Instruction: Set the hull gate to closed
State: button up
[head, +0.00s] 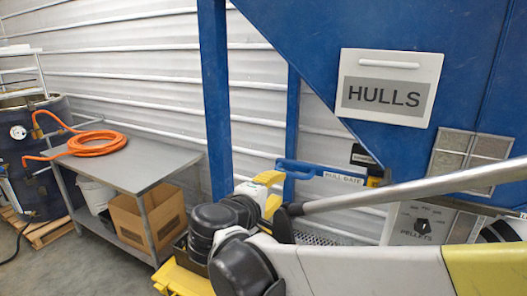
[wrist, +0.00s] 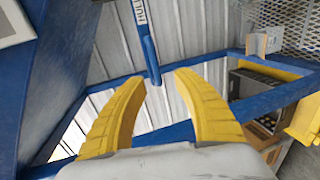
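The hull gate is a blue bar (head: 312,170) with a white label reading HULL GATE, under the blue hopper. Its left end is a bent blue grip. In the wrist view the blue bar (wrist: 146,42) comes down from the top, and its end appears between my fingertips. My gripper (wrist: 158,79) has two yellow fingers spread apart with nothing clasped. In the head view my gripper (head: 274,190) is just below and left of the bar's grip end, partly hidden by my arm. I cannot tell whether they touch.
The blue hopper (head: 300,35) carries a HULLS sign (head: 390,88). A PELLETS panel (head: 418,226) is below it. Blue posts (head: 215,100) stand close by my gripper. At left are a metal table (head: 140,172) with an orange hose (head: 97,143), a cardboard box (head: 150,215) and a dark drum (head: 30,150).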

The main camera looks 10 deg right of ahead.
aim_at(290, 176)
jog(key=x, duration=0.3)
jog(key=b+x, duration=0.1)
jog(key=x, duration=0.2)
jog(key=r+x, duration=0.1)
jog(key=x, duration=0.2)
jog(key=shift+w+d+f, duration=0.1)
jog(key=shift+w+d, duration=0.1)
jog(key=shift+d, duration=0.05)
jog(key=shift+w+d, duration=0.15)
jog(key=shift+w, duration=0.3)
jog(key=shift+c, duration=0.4)
